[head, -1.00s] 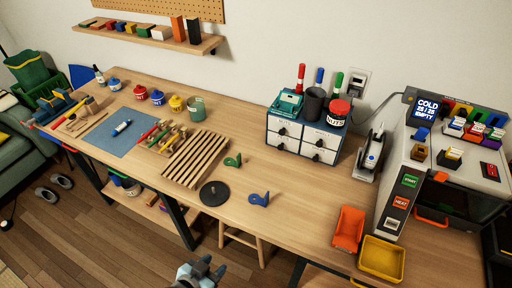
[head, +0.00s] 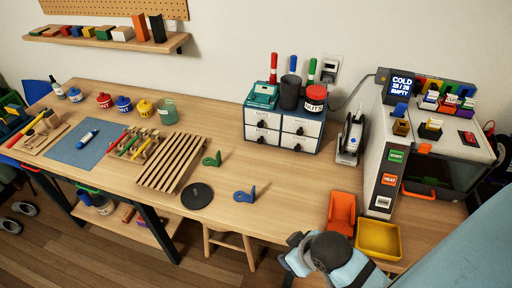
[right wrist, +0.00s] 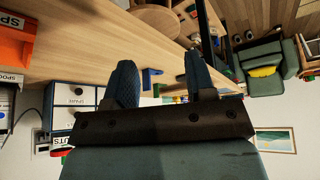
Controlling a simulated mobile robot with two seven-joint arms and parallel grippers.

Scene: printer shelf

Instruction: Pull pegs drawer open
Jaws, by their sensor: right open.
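The small drawer cabinet (head: 284,128), with white fronts and dark blue edges, stands at the back of the bench. Its drawers sit in two rows and two columns, each with a black knob, and all look shut. Their labels are too small to read, so I cannot tell which is the pegs drawer. My left gripper is not in view.
A teal box (head: 263,96), a dark cup (head: 290,93) and a red-lidded nuts jar (head: 315,98) stand on the cabinet. An orange bin (head: 341,213) and a yellow tray (head: 379,239) lie near the front edge. Bench space before the cabinet is mostly clear.

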